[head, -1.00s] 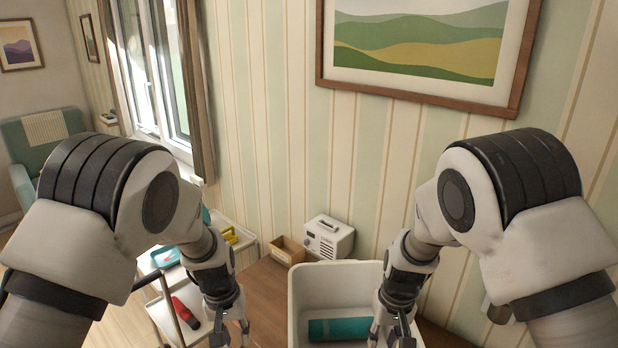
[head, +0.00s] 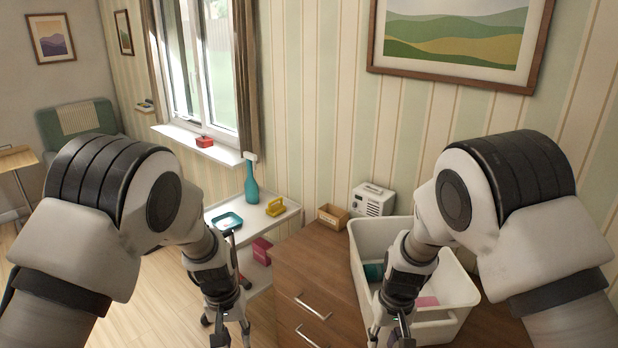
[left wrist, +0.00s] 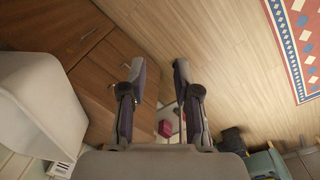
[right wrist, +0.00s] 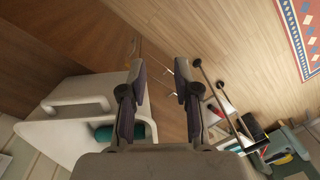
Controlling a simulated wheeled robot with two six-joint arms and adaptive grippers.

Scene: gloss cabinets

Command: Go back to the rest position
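My left gripper (head: 232,330) hangs low at the left of the head view, in front of the cart and over the floor. In the left wrist view its two fingers (left wrist: 156,95) are spread apart with nothing between them.
The white bin (head: 455,272) on the dresser (head: 300,268) holds teal and pink things. A radio (head: 373,200) and a small wooden box (head: 332,216) stand behind. The white cart (head: 285,217) carries a teal spray bottle (head: 252,184), a teal tray (head: 228,221) and a yellow item (head: 275,208). Floor (head: 130,300) is open at left.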

